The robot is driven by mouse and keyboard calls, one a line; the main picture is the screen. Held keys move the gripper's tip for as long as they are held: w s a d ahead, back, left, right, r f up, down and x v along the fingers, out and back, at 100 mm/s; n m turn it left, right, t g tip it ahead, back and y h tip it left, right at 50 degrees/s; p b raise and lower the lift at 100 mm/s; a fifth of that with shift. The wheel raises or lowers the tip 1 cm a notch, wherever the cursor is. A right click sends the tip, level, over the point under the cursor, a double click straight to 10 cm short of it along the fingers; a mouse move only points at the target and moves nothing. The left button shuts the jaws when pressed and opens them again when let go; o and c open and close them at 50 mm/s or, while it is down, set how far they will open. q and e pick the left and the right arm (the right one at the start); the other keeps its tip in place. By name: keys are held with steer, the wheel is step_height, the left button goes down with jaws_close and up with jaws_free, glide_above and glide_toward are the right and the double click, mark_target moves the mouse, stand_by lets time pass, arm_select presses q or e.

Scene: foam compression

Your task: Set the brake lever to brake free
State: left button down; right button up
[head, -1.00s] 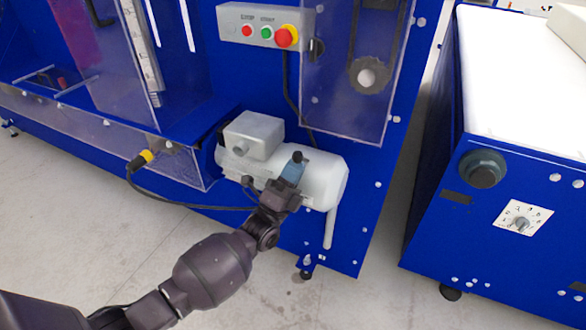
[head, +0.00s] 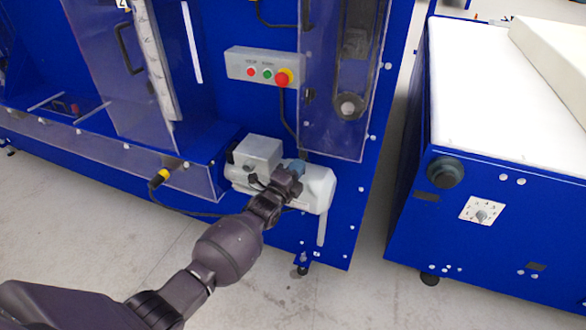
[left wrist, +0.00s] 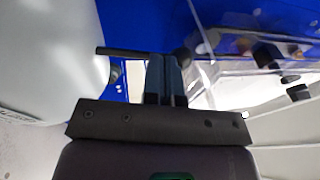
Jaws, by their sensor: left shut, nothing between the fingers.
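The brake lever shows in the left wrist view as a dark rod (left wrist: 128,52) with a round knob at its right end, just beyond the fingertips. It is on the pale grey motor housing (head: 318,190), which is mounted low on the blue machine in the head view. My left gripper (head: 297,167) is in front of this housing, its bluish fingers shut and empty. In the left wrist view the fingers (left wrist: 165,68) are side by side, close to the rod. I cannot tell whether they touch it. In the head view the gripper hides most of the lever. My right gripper is not in view.
A grey button box (head: 262,67) with a red stop knob is above the motor. A clear guard (head: 333,110) is above and to the right. A second blue machine (head: 500,225) stands right, across a narrow gap.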

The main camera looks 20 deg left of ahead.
arm_select(q)
steer(key=shift+w+r+g+p, duration=0.15)
steer(key=shift+w+g+p, duration=0.1)
steer(key=shift+g+p, duration=0.2)
stand_by(0.5)
